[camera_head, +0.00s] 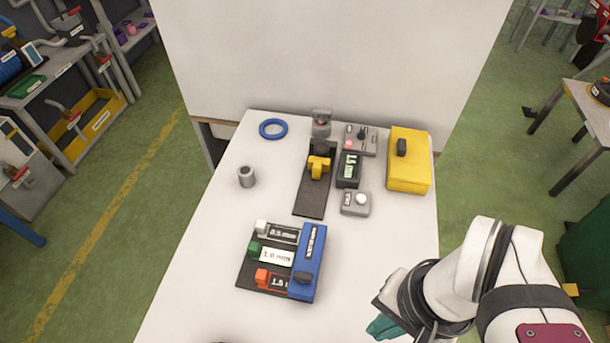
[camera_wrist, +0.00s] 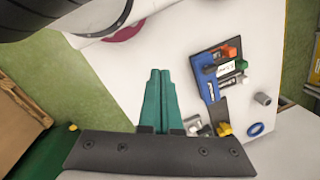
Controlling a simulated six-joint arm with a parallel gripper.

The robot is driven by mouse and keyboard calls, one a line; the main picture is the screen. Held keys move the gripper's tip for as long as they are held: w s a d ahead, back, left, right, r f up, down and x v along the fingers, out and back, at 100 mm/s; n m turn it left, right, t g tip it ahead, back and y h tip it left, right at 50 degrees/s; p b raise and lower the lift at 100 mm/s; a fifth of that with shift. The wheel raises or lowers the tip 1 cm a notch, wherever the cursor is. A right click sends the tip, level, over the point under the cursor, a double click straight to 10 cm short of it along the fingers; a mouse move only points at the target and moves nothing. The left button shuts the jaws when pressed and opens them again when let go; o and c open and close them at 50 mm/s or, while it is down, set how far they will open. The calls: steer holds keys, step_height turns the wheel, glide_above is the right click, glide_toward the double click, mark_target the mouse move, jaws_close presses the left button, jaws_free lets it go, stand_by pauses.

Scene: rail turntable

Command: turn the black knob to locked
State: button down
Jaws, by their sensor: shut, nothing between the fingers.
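A black knob (camera_head: 303,277) sits on the near end of a blue block (camera_head: 309,250), which stands along the right side of a dark plate with white, green and orange pieces. The blue block also shows in the wrist view (camera_wrist: 207,82). Another black knob-like part (camera_head: 401,147) is on top of a yellow box (camera_head: 408,172) at the back right. I cannot read which way either points. My gripper (camera_head: 383,327) is at the table's near right, to the right of and nearer than the blue block, apart from it. In the wrist view its teal fingers (camera_wrist: 160,98) are together and empty.
A grey box with a black lever (camera_head: 361,139), a dark display box (camera_head: 349,170), a white-button box (camera_head: 355,203) and a yellow slider on a dark rail (camera_head: 309,205) stand toward the back. A grey cylinder (camera_head: 246,176) and blue ring (camera_head: 273,129) are left. The table's near left is clear.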

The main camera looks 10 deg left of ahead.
mark_target(303, 275)
steer(key=c, duration=1.5)
jaws_free()
steer(key=o, duration=0.7)
steer(key=w+a+n, duration=0.1)
steer(key=w+a, duration=0.1)
steer(key=w+a+r+n+h, duration=0.1)
steer(key=w+a, duration=0.1)
steer(key=w, duration=0.1)
steer(key=w+a+n, duration=0.1)
steer(key=w+a, duration=0.1)
steer(key=shift+w+a+r+n, duration=0.15)
steer(key=shift+w+a+n, duration=0.1)
steer(key=shift+w+n, duration=0.05)
steer(key=o, duration=0.5)
steer(key=w+a, duration=0.1)
steer(key=a, duration=0.1)
steer(key=w+a+n, duration=0.1)
steer(key=a, duration=0.1)
steer(key=w+a+f+n, duration=0.1)
steer(key=a, duration=0.1)
steer(key=shift+a+h, duration=0.25)
steer(key=shift+h, duration=0.15)
step_height(303, 275, down, 15)
steer(key=shift+r, duration=0.1)
steer(key=shift+f, duration=0.3)
jaws_close()
